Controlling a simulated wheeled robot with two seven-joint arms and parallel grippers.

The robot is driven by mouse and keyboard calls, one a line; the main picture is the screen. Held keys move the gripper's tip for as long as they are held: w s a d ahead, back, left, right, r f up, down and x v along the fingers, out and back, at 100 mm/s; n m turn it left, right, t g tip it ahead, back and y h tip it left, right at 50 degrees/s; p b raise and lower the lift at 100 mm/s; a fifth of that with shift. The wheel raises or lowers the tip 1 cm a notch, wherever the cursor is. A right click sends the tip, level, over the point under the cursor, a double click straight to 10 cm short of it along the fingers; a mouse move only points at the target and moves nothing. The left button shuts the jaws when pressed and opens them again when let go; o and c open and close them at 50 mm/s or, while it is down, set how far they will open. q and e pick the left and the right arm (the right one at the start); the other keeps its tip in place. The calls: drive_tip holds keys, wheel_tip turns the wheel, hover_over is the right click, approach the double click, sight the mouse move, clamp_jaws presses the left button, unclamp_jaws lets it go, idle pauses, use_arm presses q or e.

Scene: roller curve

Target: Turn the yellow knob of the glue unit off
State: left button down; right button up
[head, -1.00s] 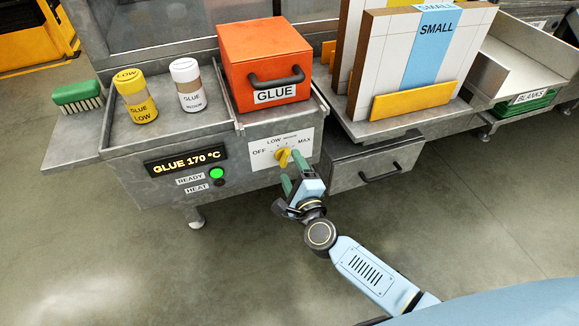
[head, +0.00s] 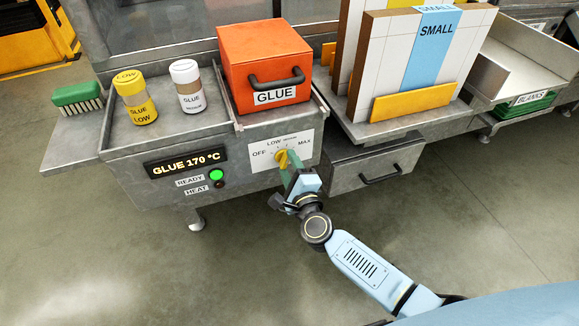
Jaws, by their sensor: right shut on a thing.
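The glue unit (head: 140,190) is a grey metal cabinet with a lit display reading GLUE 170 °C. Its yellow knob (head: 282,157) sits on a white dial plate (head: 262,157) marked OFF, LOW and MAX. The knob's exact pointing is hard to tell because the fingers partly cover it. My right gripper (head: 287,163) is at the knob, its green fingers shut on it from the front. My left gripper is not in view.
An orange GLUE box (head: 262,62) and two glue bottles (head: 138,100) (head: 187,86) stand on top. A green brush (head: 77,95) lies at left. A drawer (head: 375,170) is right of the dial. The floor in front is clear.

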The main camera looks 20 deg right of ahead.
drive_tip(key=shift+n+p, duration=0.35)
drive_tip(key=shift+n, duration=0.15)
drive_tip(key=shift+r+n, duration=0.1)
drive_tip(key=shift+n, duration=0.2)
drive_tip(key=n+p, duration=0.3)
drive_tip(key=n, duration=0.1)
drive_tip(key=n+p, duration=0.1)
drive_tip(key=n, duration=0.2)
drive_tip(key=shift+r+n, duration=0.1)
drive_tip(key=shift+n, duration=0.3)
drive_tip(key=n+p, duration=0.1)
drive_tip(key=n, duration=0.2)
drive_tip(key=shift+p, duration=0.4)
drive_tip(key=shift+n+p, duration=0.3)
drive_tip(key=shift+n, duration=0.9)
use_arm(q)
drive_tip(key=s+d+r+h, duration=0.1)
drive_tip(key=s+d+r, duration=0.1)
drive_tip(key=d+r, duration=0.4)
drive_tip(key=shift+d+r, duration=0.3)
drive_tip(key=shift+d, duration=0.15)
use_arm(e)
drive_tip(key=shift+a+n, duration=0.1)
drive_tip(key=shift+n, duration=0.5)
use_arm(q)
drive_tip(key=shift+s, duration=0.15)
use_arm(e)
drive_tip(key=shift+o, duration=0.2)
